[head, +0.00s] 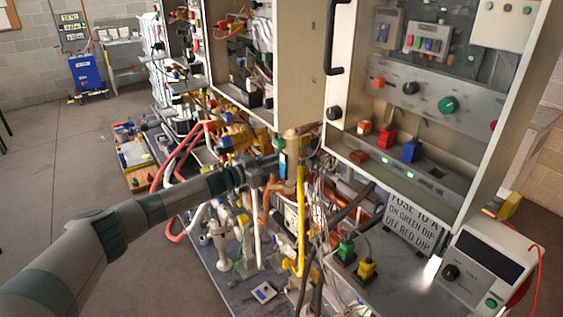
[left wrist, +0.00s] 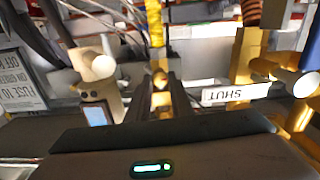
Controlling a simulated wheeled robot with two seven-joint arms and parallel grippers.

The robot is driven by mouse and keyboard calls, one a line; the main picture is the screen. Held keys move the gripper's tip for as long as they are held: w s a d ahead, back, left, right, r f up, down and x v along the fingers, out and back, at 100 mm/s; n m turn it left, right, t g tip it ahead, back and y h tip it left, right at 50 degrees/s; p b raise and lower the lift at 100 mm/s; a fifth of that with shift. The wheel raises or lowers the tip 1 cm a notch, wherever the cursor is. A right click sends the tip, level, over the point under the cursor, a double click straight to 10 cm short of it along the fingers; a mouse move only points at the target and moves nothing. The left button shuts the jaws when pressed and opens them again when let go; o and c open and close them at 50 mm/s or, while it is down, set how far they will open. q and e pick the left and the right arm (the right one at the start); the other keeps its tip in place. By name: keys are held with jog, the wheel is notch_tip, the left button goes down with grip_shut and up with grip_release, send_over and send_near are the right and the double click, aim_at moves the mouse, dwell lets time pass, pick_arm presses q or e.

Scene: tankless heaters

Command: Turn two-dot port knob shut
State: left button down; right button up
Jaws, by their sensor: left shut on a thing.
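My left gripper (head: 272,170) reaches in from the left among the pipes below the open cabinets, beside a brass-coloured upright pipe (head: 291,146). In the left wrist view its dark fingers (left wrist: 162,92) are shut on a small brass-yellow part (left wrist: 161,78), seemingly the port knob. The fingers hide most of this part, and I cannot make out any dots on it. A white label reading SHUT (left wrist: 235,94) appears upside down to the right of the fingers. My right gripper is in neither view.
A yellow hose (head: 300,225) hangs just right of the gripper. Red hoses (head: 188,150) and loose cables crowd around. A fuse sign (head: 409,226) and green and yellow plugs (head: 346,250) stand at right. Open floor (head: 60,165) lies at left.

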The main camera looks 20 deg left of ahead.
pick_arm(q)
jog(key=m+b, duration=0.3)
jog(key=m, duration=0.6)
jog(key=m+b, duration=0.3)
jog(key=m, duration=0.6)
jog(key=shift+s+d+f, duration=0.1)
jog(key=shift+d+f, duration=0.05)
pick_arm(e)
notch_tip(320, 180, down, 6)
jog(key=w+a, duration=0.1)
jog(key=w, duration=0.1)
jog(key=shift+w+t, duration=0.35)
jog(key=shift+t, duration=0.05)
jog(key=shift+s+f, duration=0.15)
pick_arm(q)
jog(key=c, duration=1.6)
grip_release()
jog(key=shift+o, duration=0.2)
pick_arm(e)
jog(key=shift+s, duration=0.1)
pick_arm(q)
jog(key=shift+b, duration=0.3)
